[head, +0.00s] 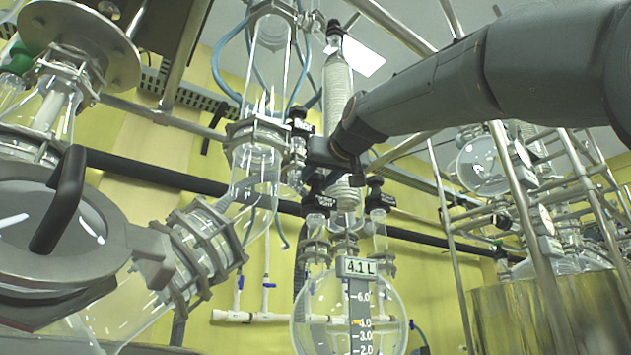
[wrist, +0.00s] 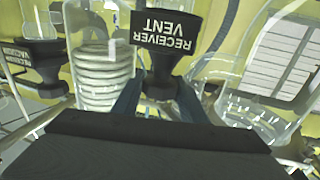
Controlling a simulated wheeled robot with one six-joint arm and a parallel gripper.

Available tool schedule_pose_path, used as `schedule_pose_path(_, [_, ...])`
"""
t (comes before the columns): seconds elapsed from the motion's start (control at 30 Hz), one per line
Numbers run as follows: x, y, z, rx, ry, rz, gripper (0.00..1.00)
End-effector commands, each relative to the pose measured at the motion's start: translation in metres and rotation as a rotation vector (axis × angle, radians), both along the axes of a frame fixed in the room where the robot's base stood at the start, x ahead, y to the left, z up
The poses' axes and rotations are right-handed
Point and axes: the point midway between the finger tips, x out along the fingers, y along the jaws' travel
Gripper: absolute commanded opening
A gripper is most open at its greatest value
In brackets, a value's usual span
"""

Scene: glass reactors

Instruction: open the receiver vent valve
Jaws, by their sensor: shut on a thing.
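My gripper (wrist: 157,98) is shut on the lower, narrower part of the handle, with a bluish finger on each side. In the head view my gripper (head: 319,181) reaches down to the valve from above, and its fingers are partly hidden. The valve's inner position cannot be told.
A similar black receiver vacuum valve (wrist: 35,58) stands close beside it, also in the head view (head: 377,196). A ribbed white coil (wrist: 103,75) is near the fingers. A large glass vessel (head: 60,240) fills the left, and metal frame poles (head: 520,225) stand on the right.

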Motion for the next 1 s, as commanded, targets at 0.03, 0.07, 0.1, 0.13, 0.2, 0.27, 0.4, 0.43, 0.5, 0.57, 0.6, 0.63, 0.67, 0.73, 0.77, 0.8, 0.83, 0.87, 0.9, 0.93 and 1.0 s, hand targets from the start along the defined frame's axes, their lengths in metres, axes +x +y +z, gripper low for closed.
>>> schedule_pose_path(0.03, [0.0014, -0.0020, -0.0015, 0.004, 0.001, 0.011, 0.19])
schedule_pose_path(0.07, [0.0016, -0.0023, -0.0019, 0.003, 0.002, 0.022, 0.19])
schedule_pose_path(0.1, [0.0016, -0.0022, -0.0021, 0.003, 0.002, 0.038, 0.19])
schedule_pose_path(0.13, [0.0016, -0.0022, -0.0021, 0.004, 0.002, 0.050, 0.19])
schedule_pose_path(0.2, [0.0006, -0.0017, -0.0010, 0.003, -0.003, 0.080, 0.19])
schedule_pose_path(0.27, [0.0021, -0.0024, -0.0026, 0.003, -0.001, 0.106, 0.19])
schedule_pose_path(0.4, [0.0019, -0.0020, -0.0024, 0.004, -0.004, 0.181, 0.19])
schedule_pose_path(0.43, [0.0017, -0.0018, -0.0023, 0.002, -0.006, 0.198, 0.19])
schedule_pose_path(0.5, [0.0029, -0.0023, -0.0026, 0.001, 0.000, 0.244, 0.19])
schedule_pose_path(0.57, [0.0028, -0.0023, -0.0021, 0.001, -0.003, 0.285, 0.19])
schedule_pose_path(0.6, [0.0026, -0.0025, -0.0015, 0.000, -0.004, 0.314, 0.19])
schedule_pose_path(0.63, [0.0034, -0.0023, -0.0015, 0.001, 0.000, 0.338, 0.19])
schedule_pose_path(0.67, [0.0030, -0.0021, -0.0013, 0.000, -0.001, 0.362, 0.19])
schedule_pose_path(0.73, [0.0028, -0.0022, -0.0008, 0.000, -0.001, 0.421, 0.19])
schedule_pose_path(0.77, [0.0029, -0.0023, 0.0002, 0.000, -0.001, 0.447, 0.19])
schedule_pose_path(0.8, [0.0030, -0.0021, 0.0000, 0.000, 0.000, 0.485, 0.19])
schedule_pose_path(0.83, [0.0021, -0.0027, 0.0010, 0.000, -0.004, 0.512, 0.19])
schedule_pose_path(0.87, [0.0034, -0.0023, 0.0008, 0.001, 0.001, 0.543, 0.19])
schedule_pose_path(0.9, [0.0025, -0.0020, 0.0020, 0.001, 0.000, 0.586, 0.19])
schedule_pose_path(0.93, [0.0023, -0.0026, 0.0021, 0.000, -0.001, 0.617, 0.19])
schedule_pose_path(1.0, [0.0010, -0.0007, 0.0026, -0.001, -0.002, 0.660, 0.19])
